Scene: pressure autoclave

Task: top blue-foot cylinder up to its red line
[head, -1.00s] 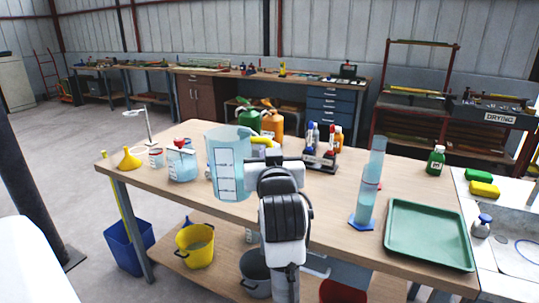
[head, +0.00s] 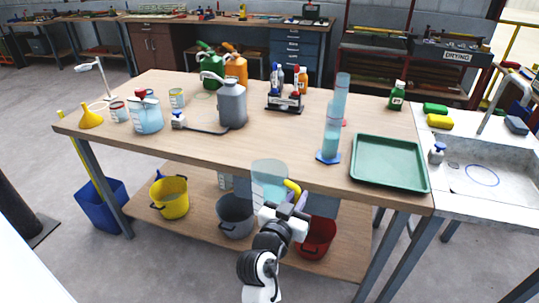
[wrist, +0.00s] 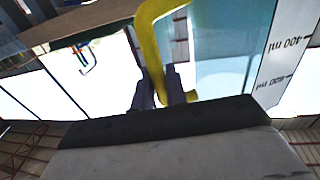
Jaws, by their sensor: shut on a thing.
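The tall clear blue-foot cylinder (head: 334,115) stands upright on the table, left of the green tray, with light blue liquid in its lower part. Its blue foot (head: 328,157) rests on the wood. I cannot make out its red line clearly. My gripper (head: 290,208) is shut on the yellow handle (head: 293,189) of a clear jug (head: 269,182), in front of the table's front edge. In the wrist view the handle (wrist: 149,45) passes between my fingers (wrist: 162,90). The jug (wrist: 225,60) has millilitre marks and looks bluish; its liquid level is unclear.
A grey can (head: 232,104) with a spout stands mid-table. A rack of bottles (head: 285,102) stands behind the cylinder. The green tray (head: 390,163) is close on its right. Buckets sit on the lower shelf.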

